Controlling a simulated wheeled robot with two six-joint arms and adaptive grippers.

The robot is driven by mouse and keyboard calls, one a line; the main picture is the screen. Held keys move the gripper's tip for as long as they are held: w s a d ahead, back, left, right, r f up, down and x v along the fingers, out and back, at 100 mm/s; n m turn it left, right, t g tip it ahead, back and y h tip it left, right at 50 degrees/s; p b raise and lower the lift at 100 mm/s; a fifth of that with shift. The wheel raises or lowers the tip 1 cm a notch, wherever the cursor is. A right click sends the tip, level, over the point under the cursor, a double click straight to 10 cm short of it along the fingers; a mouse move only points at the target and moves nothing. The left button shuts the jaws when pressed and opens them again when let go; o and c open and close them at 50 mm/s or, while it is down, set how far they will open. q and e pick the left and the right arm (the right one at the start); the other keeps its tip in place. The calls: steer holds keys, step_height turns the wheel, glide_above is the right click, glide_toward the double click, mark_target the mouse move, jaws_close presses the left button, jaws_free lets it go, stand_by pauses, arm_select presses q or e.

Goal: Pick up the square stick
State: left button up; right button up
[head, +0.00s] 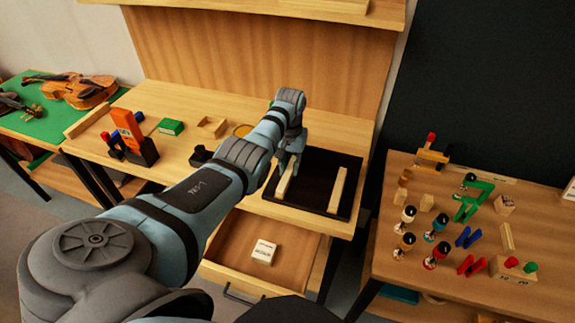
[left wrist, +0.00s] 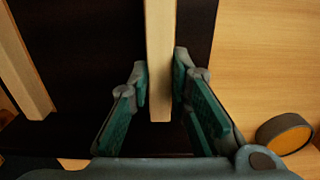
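Two pale wooden sticks lie in the black tray (head: 313,203). The left stick (head: 286,181) is at my left gripper (head: 292,152); the other stick (head: 337,190) lies apart to its right. I cannot tell for sure from their shapes which is the square one. In the left wrist view, one stick (left wrist: 160,60) runs between the two green-padded fingers of my left gripper (left wrist: 159,85), with narrow gaps on both sides. The fingers are open. The other stick (left wrist: 27,70) shows at the left there. My right gripper is not in view.
An open drawer (head: 226,243) with a white box (head: 264,252) is below the bench top. A side table at right holds clamps and several small parts. A round disc (left wrist: 283,134) lies beside the tray.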

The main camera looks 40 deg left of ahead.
arm_select(q)
steer(key=shift+w, duration=0.1)
jaws_close()
